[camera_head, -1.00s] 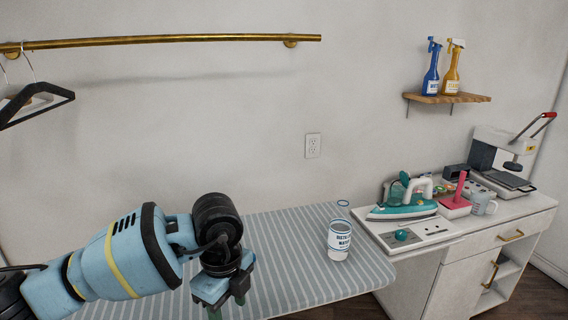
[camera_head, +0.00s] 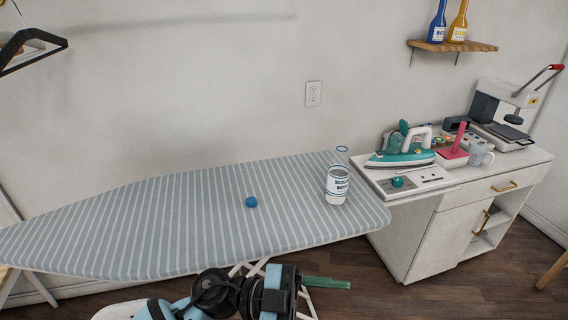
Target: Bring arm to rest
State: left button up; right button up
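My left arm shows at the bottom centre of the head view, low in front of the ironing board. Its gripper (camera_head: 318,284) points right with a green finger. Only one finger shows clearly, so its opening cannot be told. I see nothing held at the fingertip. My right gripper is out of view. A clear bottle with a white label (camera_head: 338,185) stands upright on the right end of the striped ironing board (camera_head: 170,215). A small blue round piece, perhaps a cap (camera_head: 251,202), lies on the board left of the bottle.
A white cabinet (camera_head: 415,240) stands right of the board. On it are a teal iron (camera_head: 402,152), a white mug (camera_head: 480,153), a pink item (camera_head: 454,150) and a press machine (camera_head: 500,112). Most of the board is clear.

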pick_arm(q)
jog(key=w+a+f+n+t+y, duration=0.4)
jog(key=a+f+n+t+y, duration=0.6)
jog(key=a+f+n+t, duration=0.8)
jog(key=s+a+f+n+g+y, duration=0.2)
jog(key=s+a+f+n+y, duration=0.1)
jog(key=s+f, duration=0.5)
jog(key=s+a+f+n+g+y, duration=0.2)
jog(key=s+a+f+n+y, duration=0.1)
jog(key=s+a+f, duration=0.3)
jog(key=s+f+y, duration=0.1)
jog(key=s+f, duration=0.1)
jog(key=s, duration=0.2)
jog(key=shift+a+g, duration=0.2)
jog(key=shift+g, duration=0.2)
